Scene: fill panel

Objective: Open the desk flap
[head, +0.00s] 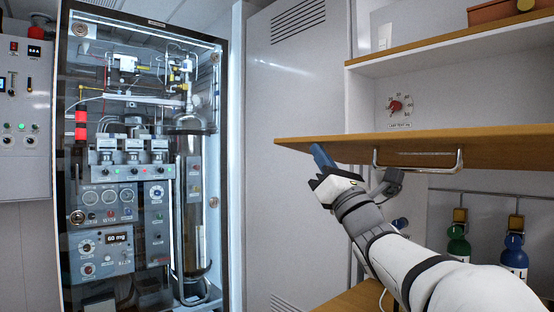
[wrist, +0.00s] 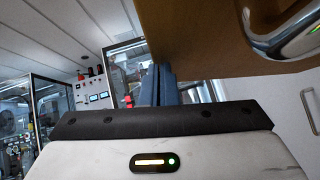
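The desk flap (head: 440,143) is a wooden board standing out level from the white cabinet in the head view. A metal bar handle (head: 425,169) hangs from its underside. My gripper (head: 322,155) is at the flap's left front part, with its blue fingertips close to the underside edge and left of the handle. In the wrist view the two blue fingers (wrist: 162,85) lie side by side, shut, with nothing seen between them. The flap (wrist: 205,35) and handle (wrist: 292,38) show at upper right there, apart from the fingers. Whether the fingers touch the flap is unclear.
A glass-fronted equipment cabinet (head: 150,150) stands at left, with a control box (head: 25,110) beside it. An upper shelf (head: 460,48) and a red dial (head: 397,106) are above the flap. Gas bottles (head: 515,250) stand below it at right.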

